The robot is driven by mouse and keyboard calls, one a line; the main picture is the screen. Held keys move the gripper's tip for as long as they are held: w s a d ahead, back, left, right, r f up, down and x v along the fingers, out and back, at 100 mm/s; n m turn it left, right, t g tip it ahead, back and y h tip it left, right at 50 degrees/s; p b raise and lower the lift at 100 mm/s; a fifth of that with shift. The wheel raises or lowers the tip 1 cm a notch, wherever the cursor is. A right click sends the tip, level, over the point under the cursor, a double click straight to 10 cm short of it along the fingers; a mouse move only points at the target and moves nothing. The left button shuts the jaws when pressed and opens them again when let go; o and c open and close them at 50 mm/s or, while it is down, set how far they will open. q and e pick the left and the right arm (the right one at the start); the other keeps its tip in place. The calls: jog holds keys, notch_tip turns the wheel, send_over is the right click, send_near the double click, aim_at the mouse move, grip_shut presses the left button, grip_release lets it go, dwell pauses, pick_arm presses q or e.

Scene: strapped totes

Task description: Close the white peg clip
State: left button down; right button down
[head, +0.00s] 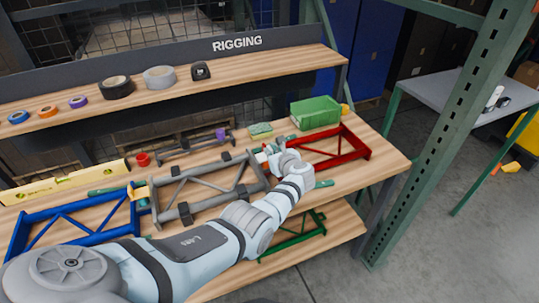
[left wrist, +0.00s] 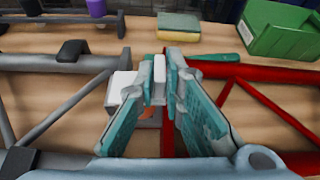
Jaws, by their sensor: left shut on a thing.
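The white peg clip (left wrist: 122,88) sits at the joint between the grey frame (left wrist: 52,125) and the red frame (left wrist: 268,74). A white upright part of it (left wrist: 159,70) is between my left fingertips in the left wrist view. My left gripper (head: 268,152) comes down over this joint in the head view, and it also shows in the left wrist view (left wrist: 161,78). Its teal fingers are shut on the white part. The fingers and wrist hide much of the clip, so I cannot tell how far it is closed. My right gripper is not in view.
A blue frame (head: 75,228) lies left of the grey one, with a yellow clip (head: 141,192) at their joint. A green bin (head: 316,112) and a sponge (head: 260,129) stand behind. A green post (head: 452,125) rises at right. Tape rolls line the shelf.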

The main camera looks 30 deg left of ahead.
pick_arm(q)
jog(key=shift+f+m+b, duration=0.2)
jog(key=shift+m+b, duration=0.1)
jog(key=shift+b, duration=0.15)
jog(key=c, duration=1.7)
grip_release()
jog(key=shift+g, duration=0.3)
jog(key=shift+w, duration=0.1)
jog(key=v, duration=1.2)
jog(key=shift+f, duration=0.2)
